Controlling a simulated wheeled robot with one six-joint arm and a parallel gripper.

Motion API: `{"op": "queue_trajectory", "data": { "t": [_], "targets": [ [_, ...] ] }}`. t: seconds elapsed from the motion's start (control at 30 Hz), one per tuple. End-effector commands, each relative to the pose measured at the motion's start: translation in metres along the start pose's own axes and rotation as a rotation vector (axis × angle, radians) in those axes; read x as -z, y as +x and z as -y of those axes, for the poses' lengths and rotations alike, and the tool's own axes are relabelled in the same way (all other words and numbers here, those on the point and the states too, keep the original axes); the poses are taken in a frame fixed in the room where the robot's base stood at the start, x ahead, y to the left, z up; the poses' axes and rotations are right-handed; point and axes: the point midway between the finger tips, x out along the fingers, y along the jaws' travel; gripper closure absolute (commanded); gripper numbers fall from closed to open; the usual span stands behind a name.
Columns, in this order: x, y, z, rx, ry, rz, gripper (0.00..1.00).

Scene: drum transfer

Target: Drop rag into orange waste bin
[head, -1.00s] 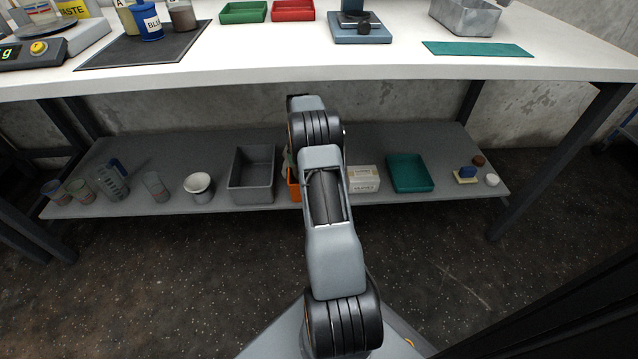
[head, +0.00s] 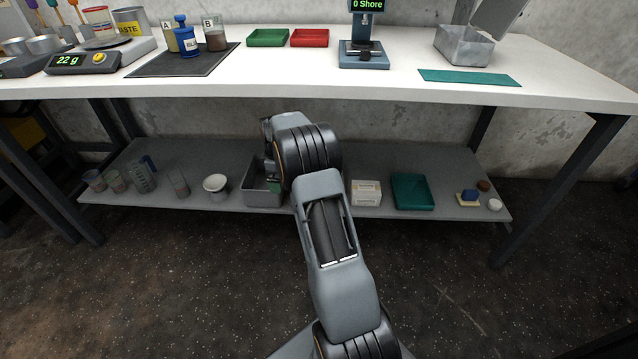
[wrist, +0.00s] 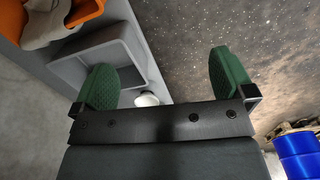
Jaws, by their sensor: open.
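My gripper (wrist: 165,78) is open in the wrist view, with nothing between its green fingers. The orange waste bin (wrist: 14,20) is cut off at the top left corner of the wrist view. A crumpled beige-grey cloth, likely the rag (wrist: 48,28), lies at the bin's opening, apart from my fingers. I cannot tell how much of it is inside the bin. In the head view my arm hides the bin and the rag. Only a little of the gripper's green finger (head: 275,185) shows there, over the grey tub.
The grey tub (head: 262,196) stands on the lower shelf beside a white cup (head: 216,184). Right of my arm are a white box (head: 367,193) and a teal tray (head: 412,193). The white bench top (head: 300,79) overhangs the shelf. The floor in front is clear.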

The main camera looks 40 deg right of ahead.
Motion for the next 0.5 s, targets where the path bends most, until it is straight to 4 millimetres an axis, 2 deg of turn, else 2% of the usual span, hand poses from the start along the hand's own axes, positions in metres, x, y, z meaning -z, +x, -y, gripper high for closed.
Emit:
{"op": "queue_trajectory", "data": {
  "t": [0.03,0.2,0.5],
  "targets": [
    [0.0,-0.015,0.002,0.001,0.018,0.0,0.0],
    [0.002,-0.033,0.007,0.001,0.067,0.001,0.0],
    [0.005,-0.045,0.012,0.001,0.106,0.001,0.0]
  ]
}}
